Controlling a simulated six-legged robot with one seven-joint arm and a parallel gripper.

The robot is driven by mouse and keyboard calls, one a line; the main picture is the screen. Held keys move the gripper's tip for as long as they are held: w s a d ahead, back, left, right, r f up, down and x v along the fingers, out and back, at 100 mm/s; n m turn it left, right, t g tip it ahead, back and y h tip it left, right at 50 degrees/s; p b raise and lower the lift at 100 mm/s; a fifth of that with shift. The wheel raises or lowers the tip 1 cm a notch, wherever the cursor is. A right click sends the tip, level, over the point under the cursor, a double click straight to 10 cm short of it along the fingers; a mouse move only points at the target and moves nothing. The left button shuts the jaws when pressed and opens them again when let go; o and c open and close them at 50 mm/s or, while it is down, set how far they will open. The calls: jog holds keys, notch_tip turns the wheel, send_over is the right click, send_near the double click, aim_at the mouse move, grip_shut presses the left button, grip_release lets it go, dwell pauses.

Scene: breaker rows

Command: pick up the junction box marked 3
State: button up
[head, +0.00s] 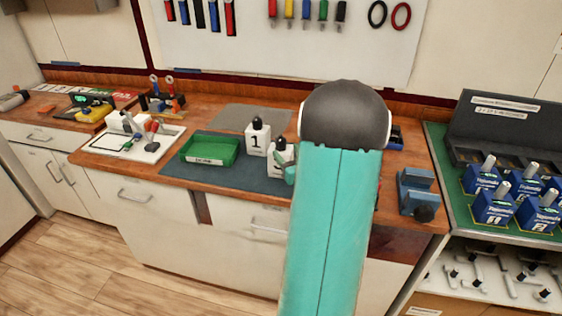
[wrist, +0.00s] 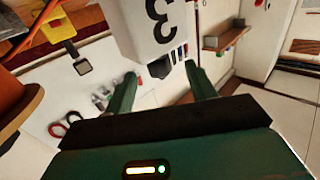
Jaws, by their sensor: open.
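The junction box marked 3 (wrist: 150,32) is white with a black 3 and fills the top middle of the wrist view, rotated. My gripper (wrist: 161,78) is open, its two green fingers apart, with the box's near end at the gap between the fingertips. I cannot tell whether a finger touches it. In the head view a white box with a dark top (head: 279,158) stands on the dark mat, its mark partly hidden by a teal part of my gripper. A white box marked 1 (head: 256,140) stands just behind it to the left.
A green tray (head: 210,163) sits left of the boxes, and a white tray with tools (head: 118,155) further left. A blue-grey vise (head: 418,190) is at the bench's right end. Blue boxes (head: 494,207) stand on the green bench at right. My arm hides the bench's middle.

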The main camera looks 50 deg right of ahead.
aim_at(284, 146)
jog(key=x, duration=0.6)
jog(key=shift+s+d+r, duration=0.1)
jog(key=shift+d+r, duration=0.05)
jog(key=shift+c, duration=0.5)
grip_shut()
